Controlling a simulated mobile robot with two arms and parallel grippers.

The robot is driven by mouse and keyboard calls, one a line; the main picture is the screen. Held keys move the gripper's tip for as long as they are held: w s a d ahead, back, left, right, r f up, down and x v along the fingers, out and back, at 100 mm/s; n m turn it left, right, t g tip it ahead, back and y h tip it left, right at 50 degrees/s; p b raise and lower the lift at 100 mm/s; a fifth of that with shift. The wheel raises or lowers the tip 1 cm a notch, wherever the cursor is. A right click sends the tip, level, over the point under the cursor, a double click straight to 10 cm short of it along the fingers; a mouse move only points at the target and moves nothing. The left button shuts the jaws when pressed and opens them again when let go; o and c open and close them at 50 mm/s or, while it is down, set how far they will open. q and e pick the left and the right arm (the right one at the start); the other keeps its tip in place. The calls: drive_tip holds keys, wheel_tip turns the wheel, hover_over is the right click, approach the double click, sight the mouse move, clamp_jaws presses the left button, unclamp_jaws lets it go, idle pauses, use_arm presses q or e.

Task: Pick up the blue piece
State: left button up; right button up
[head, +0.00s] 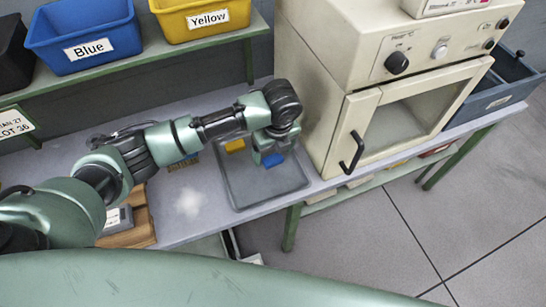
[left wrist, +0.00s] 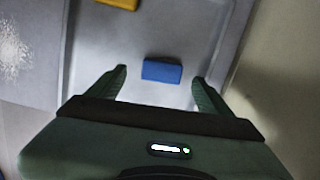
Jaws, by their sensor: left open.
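The blue piece (head: 273,159) lies on a grey tray (head: 290,180) on the workbench, partly hidden by my left arm in the head view. In the left wrist view the blue piece (left wrist: 162,70) lies flat between the fingertips of my left gripper (left wrist: 160,80), with a gap on each side. The left gripper is open and empty, and its fingers point down toward the piece. How high the fingers are above the tray is hard to tell. My right gripper is in neither view.
A yellow piece (head: 235,145) lies on the same tray, left of the blue one. A beige oven (head: 350,100) stands close on the right. A shelf behind holds a blue bin (head: 85,35) and a yellow bin (head: 190,20). The bench left of the tray has free room.

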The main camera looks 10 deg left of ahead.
sight(273, 159)
use_arm(q)
drive_tip(key=f, duration=0.3)
drive_tip(key=shift+w+f, duration=0.15)
drive_tip(key=shift+w, duration=0.1)
drive_tip(key=shift+f, duration=0.1)
drive_tip(key=c, duration=1.5)
drive_tip(key=shift+o, duration=0.2)
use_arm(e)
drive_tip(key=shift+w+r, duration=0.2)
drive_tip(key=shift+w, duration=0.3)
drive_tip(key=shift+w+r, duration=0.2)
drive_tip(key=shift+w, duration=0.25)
